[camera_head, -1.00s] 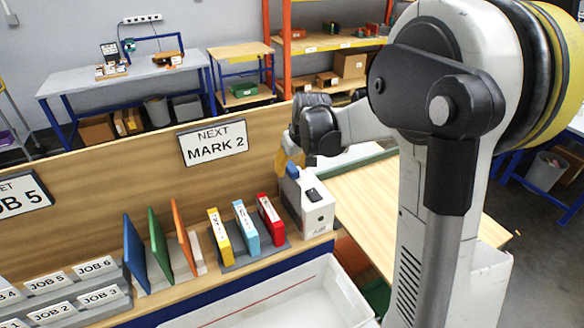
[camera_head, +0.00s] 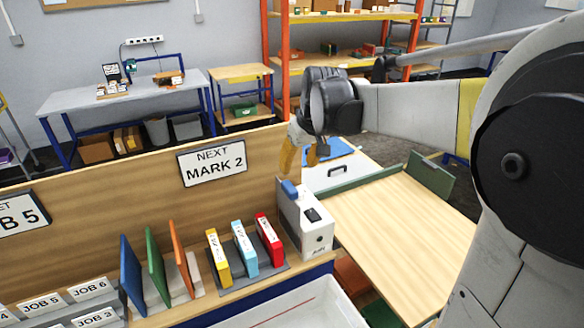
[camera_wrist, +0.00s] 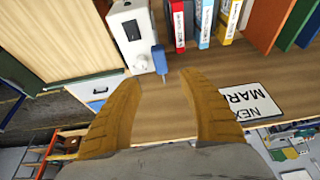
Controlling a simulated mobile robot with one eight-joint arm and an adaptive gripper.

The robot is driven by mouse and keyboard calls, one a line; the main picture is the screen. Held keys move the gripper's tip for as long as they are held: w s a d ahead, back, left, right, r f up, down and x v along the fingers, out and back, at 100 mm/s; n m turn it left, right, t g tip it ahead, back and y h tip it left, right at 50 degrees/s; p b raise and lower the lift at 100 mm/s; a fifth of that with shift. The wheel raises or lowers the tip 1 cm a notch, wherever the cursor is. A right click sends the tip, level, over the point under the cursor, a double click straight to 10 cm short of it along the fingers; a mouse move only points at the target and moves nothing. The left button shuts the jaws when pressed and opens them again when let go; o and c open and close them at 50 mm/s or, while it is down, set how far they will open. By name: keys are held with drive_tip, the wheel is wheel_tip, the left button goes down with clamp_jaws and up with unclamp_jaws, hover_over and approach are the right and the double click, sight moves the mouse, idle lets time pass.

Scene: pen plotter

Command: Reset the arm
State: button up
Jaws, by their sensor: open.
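My gripper (camera_head: 297,155) is raised in the head view, its yellow-brown fingers pointing down above the rear of a white box-shaped machine (camera_head: 316,238). In the wrist view my gripper (camera_wrist: 163,95) is open, with nothing between its two fingers. The white machine (camera_wrist: 127,20) is beyond the fingertips there, with a dark panel and a round white knob. A small blue part (camera_head: 289,189) sits at the machine's upper left side. It also shows in the wrist view (camera_wrist: 160,60), just beyond the fingertips and apart from them.
Yellow, light-blue and red binders (camera_head: 243,249) stand left of the machine, with coloured panels (camera_head: 157,262) further left. A "NEXT MARK 2" sign (camera_head: 212,163) is on the wooden back panel. A white tray (camera_head: 300,312) lies in front. A bare wooden board (camera_head: 390,225) is at right.

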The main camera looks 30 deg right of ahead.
idle(0.4)
drive_tip(key=s+a+f+t+b, duration=0.1)
drive_tip(key=s+a+f+b, duration=0.5)
drive_tip(key=s+f+b, duration=0.3)
drive_tip(key=s+a+f+t+b, duration=0.1)
drive_tip(key=s+a+f+b, duration=0.5)
drive_tip(key=s+f+b, duration=0.4)
wheel_tip(320, 180, down, 4)
drive_tip(key=shift+s+a+f+t, duration=0.1)
drive_tip(key=shift+s+a+t, duration=0.2)
drive_tip(key=shift+s, duration=0.9)
